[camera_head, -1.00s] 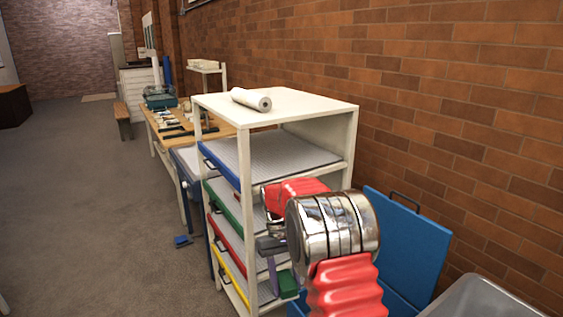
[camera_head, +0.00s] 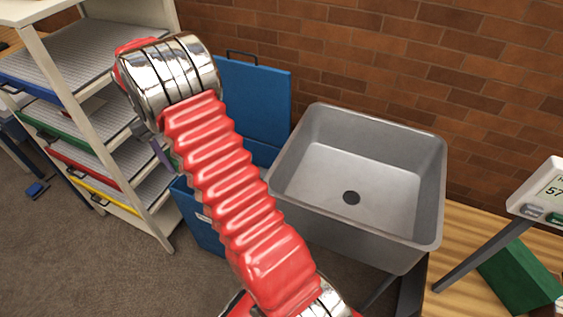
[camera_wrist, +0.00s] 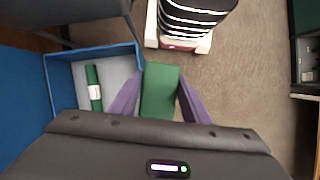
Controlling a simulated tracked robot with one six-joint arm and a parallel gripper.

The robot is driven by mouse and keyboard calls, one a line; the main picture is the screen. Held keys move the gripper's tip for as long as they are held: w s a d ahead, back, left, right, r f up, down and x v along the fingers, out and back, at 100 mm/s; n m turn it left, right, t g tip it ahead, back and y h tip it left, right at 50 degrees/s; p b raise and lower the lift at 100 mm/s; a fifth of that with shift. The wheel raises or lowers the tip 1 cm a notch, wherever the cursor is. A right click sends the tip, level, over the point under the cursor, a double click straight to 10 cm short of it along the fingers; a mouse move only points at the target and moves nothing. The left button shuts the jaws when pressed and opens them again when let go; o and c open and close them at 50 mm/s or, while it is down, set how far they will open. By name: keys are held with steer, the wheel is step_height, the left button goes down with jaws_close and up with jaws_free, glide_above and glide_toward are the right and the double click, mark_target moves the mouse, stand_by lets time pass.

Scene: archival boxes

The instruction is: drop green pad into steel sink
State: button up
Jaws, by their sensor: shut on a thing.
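The steel sink (camera_head: 355,175) stands right of centre in the head view, a grey square basin with a dark drain, and it looks empty. The green pad (camera_wrist: 160,90) shows in the wrist view between the two purple fingers of my gripper (camera_wrist: 160,95). My gripper is shut on the pad and holds it above the floor, beside an open blue box. In the head view my red arm hides nearly all of the gripper and pad, left of the sink.
The blue box (camera_wrist: 52,85) has its lid open and a green roll (camera_wrist: 93,88) inside. A shelf rack (camera_head: 140,200) with coloured trays stands at left. A wooden table (camera_head: 470,275) with a scale display (camera_head: 545,190) and green box (camera_head: 520,275) is at right.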

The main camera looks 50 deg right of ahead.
steer(key=s+d+m, duration=0.1)
steer(key=s+d, duration=0.7)
steer(key=d, duration=0.5)
steer(key=s+d+m, duration=0.1)
steer(key=s+d, duration=0.8)
steer(key=d, duration=0.5)
steer(key=s+d, duration=0.6)
steer(key=s, duration=0.7)
steer(key=s+d+r+m+y, duration=0.1)
steer(key=s+d, duration=0.6)
steer(key=s, duration=0.6)
steer(key=shift+s, duration=0.4)
step_height(320, 180, down, 6)
steer(key=o, duration=1.1)
